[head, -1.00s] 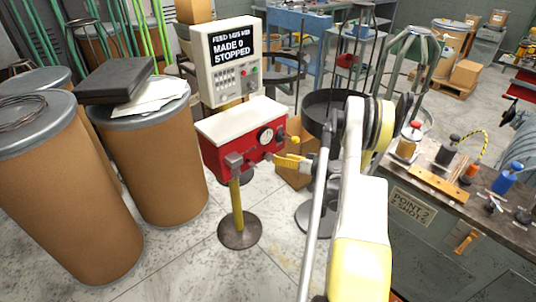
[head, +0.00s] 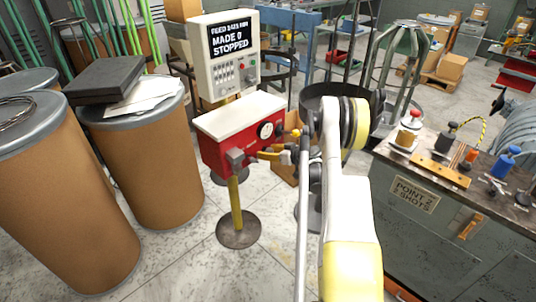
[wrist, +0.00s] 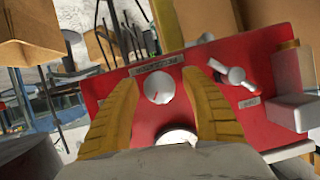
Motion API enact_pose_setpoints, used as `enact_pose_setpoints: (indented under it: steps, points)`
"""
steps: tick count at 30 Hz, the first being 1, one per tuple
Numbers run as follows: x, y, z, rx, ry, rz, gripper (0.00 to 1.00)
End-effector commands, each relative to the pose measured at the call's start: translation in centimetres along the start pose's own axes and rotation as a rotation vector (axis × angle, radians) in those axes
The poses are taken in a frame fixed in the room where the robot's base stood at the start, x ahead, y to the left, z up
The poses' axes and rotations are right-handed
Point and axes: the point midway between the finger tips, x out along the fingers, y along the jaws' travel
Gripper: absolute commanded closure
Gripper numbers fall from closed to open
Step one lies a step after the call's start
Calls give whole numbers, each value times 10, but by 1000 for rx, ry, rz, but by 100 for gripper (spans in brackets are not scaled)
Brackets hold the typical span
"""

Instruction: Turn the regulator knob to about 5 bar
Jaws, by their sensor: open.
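The regulator panel (head: 215,150) is a red box with a white top on a yellow post. In the wrist view the round pale regulator knob (wrist: 159,88) with a small red mark faces me, under a label plate. My gripper (wrist: 166,80) is open, with one yellow ridged finger on each side of the knob in the picture. I cannot tell whether they touch it. The pressure gauge (head: 266,130) shows in the head view, too small to read; in the wrist view its dial (wrist: 178,138) is mostly hidden. In the head view my gripper (head: 262,154) covers the knob.
A lever valve (wrist: 234,76) sits beside the knob on the red face. The control box (head: 222,55) above reads MADE 0, STOPPED. Fibre drums (head: 150,150) stand left, and a workbench (head: 425,220) with tools stands right. The floor in front is clear.

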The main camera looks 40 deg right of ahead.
Motion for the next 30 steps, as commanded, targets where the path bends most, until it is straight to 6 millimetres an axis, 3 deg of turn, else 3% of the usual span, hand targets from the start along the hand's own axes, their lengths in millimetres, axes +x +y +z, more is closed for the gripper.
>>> enact_pose_setpoints:
  steps: [7,12,13,17,25,30]
  points:
    - [0,0,-1,0,0,0,45]
    - [0,0,0,0,0,0,95]
    - [0,0,0,0,0,0,100]
    - [0,0,0,12,0,-5,100]
    - [0,1,0,305,1,-126,100]
    - [0,0,0,380,0,-157,100]
